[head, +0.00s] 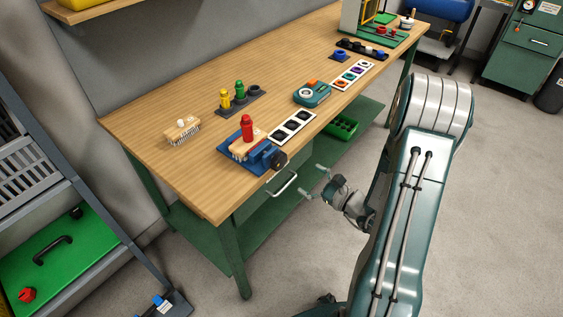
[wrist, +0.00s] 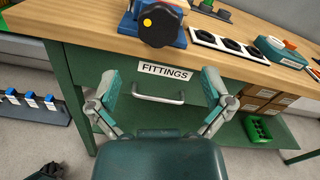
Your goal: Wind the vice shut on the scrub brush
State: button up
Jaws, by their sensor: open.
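The blue vice (head: 262,158) sits at the bench's front edge, with a black round knob (head: 279,159) facing out.
A drawer handle (wrist: 158,98) juts out below the vice under a FITTINGS label. A second brush (head: 182,131) with a white knob lies on the bench. A holder with yellow and green grips (head: 240,104), white-framed sockets (head: 291,128) and a teal device (head: 312,94) stand nearby.

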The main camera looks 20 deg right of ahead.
aim_at(282, 163)
jog(key=x, duration=1)
jog(key=shift+s, duration=0.1)
jog(key=c, duration=0.9)
